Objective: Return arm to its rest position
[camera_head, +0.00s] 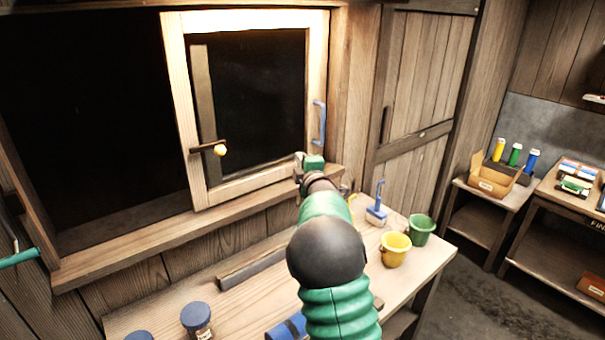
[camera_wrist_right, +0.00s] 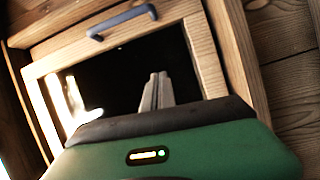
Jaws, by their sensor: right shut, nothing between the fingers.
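My right arm is green and black and reaches up from the bottom of the head view toward the window. Its gripper (camera_head: 303,165) is by the lower right part of the wooden window frame (camera_head: 178,100). In the right wrist view the two fingers (camera_wrist_right: 156,90) are together and empty, in front of the dark window pane. The window has a blue handle (camera_head: 319,122) on its right side, which also shows in the wrist view (camera_wrist_right: 122,19), apart from the fingers. My left gripper does not show.
The workbench (camera_head: 255,307) below the sill carries a yellow bucket (camera_head: 394,251), a green bucket (camera_head: 421,229), a blue-handled tool (camera_head: 377,212) and blue-lidded jars (camera_head: 197,319). A plank door (camera_head: 425,100) stands right of the window. Open floor (camera_head: 480,285) lies at lower right.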

